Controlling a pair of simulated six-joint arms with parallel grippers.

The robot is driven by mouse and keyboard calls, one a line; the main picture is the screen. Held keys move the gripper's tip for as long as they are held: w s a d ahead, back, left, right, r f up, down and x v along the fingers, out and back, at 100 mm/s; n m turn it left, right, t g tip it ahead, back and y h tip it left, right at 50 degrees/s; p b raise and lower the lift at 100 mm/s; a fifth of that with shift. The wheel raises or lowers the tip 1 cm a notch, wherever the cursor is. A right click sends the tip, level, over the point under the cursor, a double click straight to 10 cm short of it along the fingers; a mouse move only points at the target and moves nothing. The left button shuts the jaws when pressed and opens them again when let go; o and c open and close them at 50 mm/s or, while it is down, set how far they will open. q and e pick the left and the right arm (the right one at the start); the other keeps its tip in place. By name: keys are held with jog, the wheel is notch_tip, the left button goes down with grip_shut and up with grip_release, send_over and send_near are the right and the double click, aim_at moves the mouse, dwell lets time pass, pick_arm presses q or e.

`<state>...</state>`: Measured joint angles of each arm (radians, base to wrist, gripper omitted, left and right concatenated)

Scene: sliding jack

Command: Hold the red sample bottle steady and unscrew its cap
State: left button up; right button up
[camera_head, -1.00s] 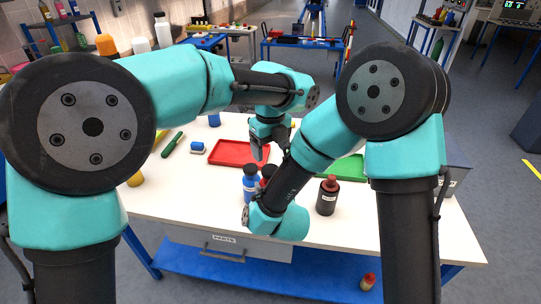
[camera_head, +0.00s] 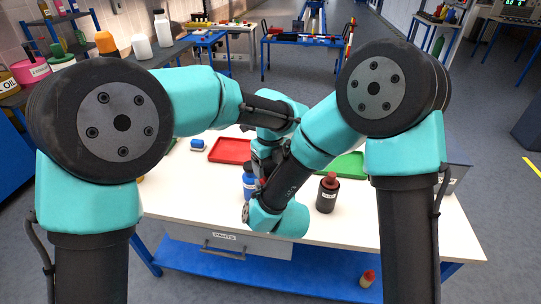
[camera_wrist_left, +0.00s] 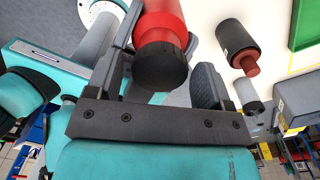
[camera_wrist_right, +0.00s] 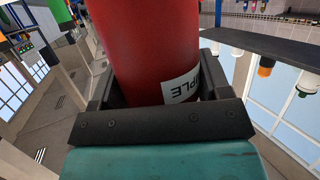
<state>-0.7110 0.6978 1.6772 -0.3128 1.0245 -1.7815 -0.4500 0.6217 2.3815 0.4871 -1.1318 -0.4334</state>
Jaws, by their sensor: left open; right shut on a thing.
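The red sample bottle (camera_wrist_right: 150,40) is upside down in the right wrist view, its white label partly showing. My right gripper (camera_wrist_right: 155,85) is shut on its body. In the left wrist view the bottle's red body (camera_wrist_left: 158,15) and black cap (camera_wrist_left: 160,65) show. My left gripper (camera_wrist_left: 168,60) is open, with a finger on either side of the cap and visible room beside the right finger. In the head view my left gripper (camera_head: 263,160) is over the bottle, which is mostly hidden by my arms. My right gripper is hidden there.
A blue bottle (camera_head: 249,182) stands close to the grippers. A dark bottle with a red cap (camera_head: 328,196) stands to the right. A red tray (camera_head: 230,158) and a green tray (camera_head: 350,165) lie behind. The table front (camera_head: 180,210) is clear at left.

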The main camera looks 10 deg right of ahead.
pick_arm(q)
jog(key=shift+f, duration=0.4)
jog(key=c, duration=0.9)
jog(key=o, duration=1)
jog(key=shift+r, duration=2.25)
